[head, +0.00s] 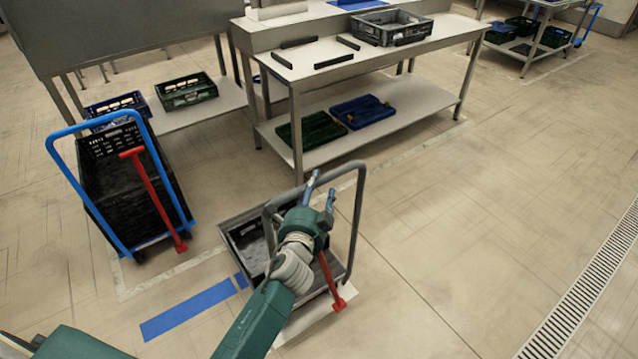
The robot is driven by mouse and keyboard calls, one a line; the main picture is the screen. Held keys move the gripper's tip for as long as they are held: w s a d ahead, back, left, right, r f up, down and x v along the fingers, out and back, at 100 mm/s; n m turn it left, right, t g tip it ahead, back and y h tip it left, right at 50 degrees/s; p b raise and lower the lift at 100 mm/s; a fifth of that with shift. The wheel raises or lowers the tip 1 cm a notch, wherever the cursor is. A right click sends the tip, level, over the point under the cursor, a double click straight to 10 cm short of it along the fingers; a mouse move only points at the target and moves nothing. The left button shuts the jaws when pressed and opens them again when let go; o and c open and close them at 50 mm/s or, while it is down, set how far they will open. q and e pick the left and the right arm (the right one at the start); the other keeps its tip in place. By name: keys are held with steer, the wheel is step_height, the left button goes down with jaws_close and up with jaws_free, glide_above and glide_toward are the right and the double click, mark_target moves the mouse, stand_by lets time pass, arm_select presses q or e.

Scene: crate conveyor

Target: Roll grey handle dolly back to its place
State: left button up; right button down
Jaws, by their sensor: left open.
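The grey handle dolly (355,225) stands on the floor at the lower middle, with a dark crate (246,240) on its low deck and a red lever (328,275) at its right front. My left gripper (322,189) is open at the top bar of the grey handle, with its fingers pointing up in the picture. The gripper and forearm hide part of the bar and the deck. I cannot tell whether the fingers touch the bar. My right gripper is not in view.
A blue handle dolly (84,200) with stacked black crates stands at the left. Blue tape (190,310) and pale lines mark the floor nearby. A workbench (290,180) with a grey crate (392,27) stands behind. The floor on the right is clear up to a drain grate (580,298).

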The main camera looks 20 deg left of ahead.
arm_select(q)
steer(key=shift+w+a+f, duration=0.1)
steer(key=shift+w, duration=0.55)
steer(key=shift+w+a+f, duration=0.1)
steer(key=shift+w, duration=0.55)
jaws_close()
